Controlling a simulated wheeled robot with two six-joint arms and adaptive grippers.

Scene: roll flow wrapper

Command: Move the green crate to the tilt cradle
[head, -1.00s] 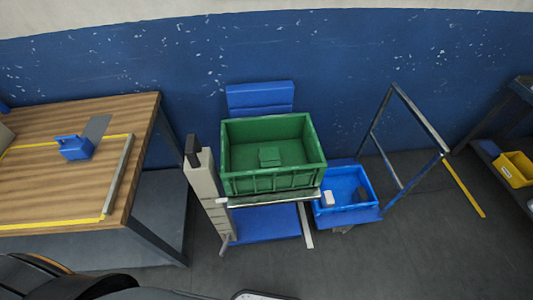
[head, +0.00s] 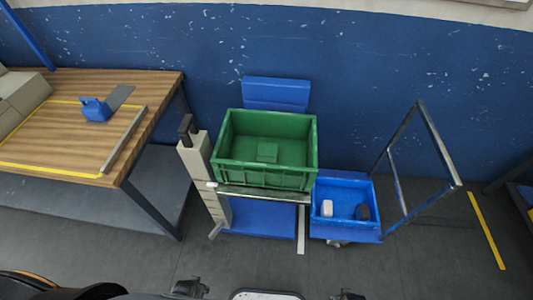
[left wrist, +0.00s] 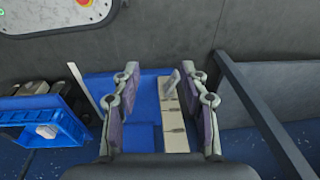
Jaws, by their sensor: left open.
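The green crate (head: 267,177) sits upright on a blue stand with a metal front edge, in the middle of the head view. A small green block (head: 267,152) lies inside it. The stand has a blue back panel (head: 276,94), a blue lower deck (head: 262,221) and a beige column with a dark handle (head: 196,160) at its left. I cannot tell whether this stand is the tilt cradle. My left gripper (left wrist: 160,72) is open and empty in the left wrist view, with blue surface and the beige column behind its fingers. The crate cannot be made out there. My right gripper is not seen.
A blue bin (head: 345,232) with a white item and a dark item stands right of the stand. A metal frame (head: 394,178) rises beside it. A wooden workbench (head: 85,140) with a blue object (head: 95,110) is at left. Open floor lies in front.

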